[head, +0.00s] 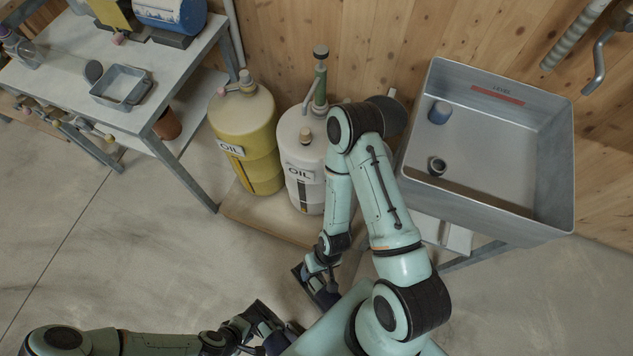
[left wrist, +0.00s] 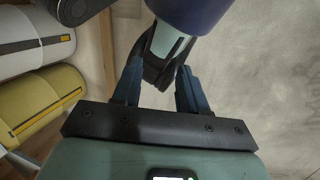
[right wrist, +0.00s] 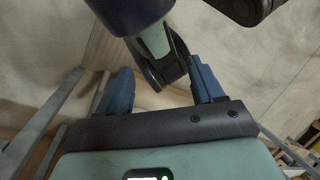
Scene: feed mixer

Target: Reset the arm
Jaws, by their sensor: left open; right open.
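My left gripper (head: 280,326) is low in the head view, with its arm coming in from the left edge. It is open and empty, and its two blue fingers stand apart in the left wrist view (left wrist: 157,75). My right arm is bent, with its elbow up in front of the white oil drum and the sink. My right gripper (head: 313,287) hangs below it, near the middle of the head view. It is open, and its spread fingers in the right wrist view (right wrist: 160,78) hold nothing.
A yellow oil drum (head: 245,130) and a white oil drum (head: 304,150) stand on a wooden board. A table with a metal tray (head: 121,86) is at left. Floor at lower left is clear.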

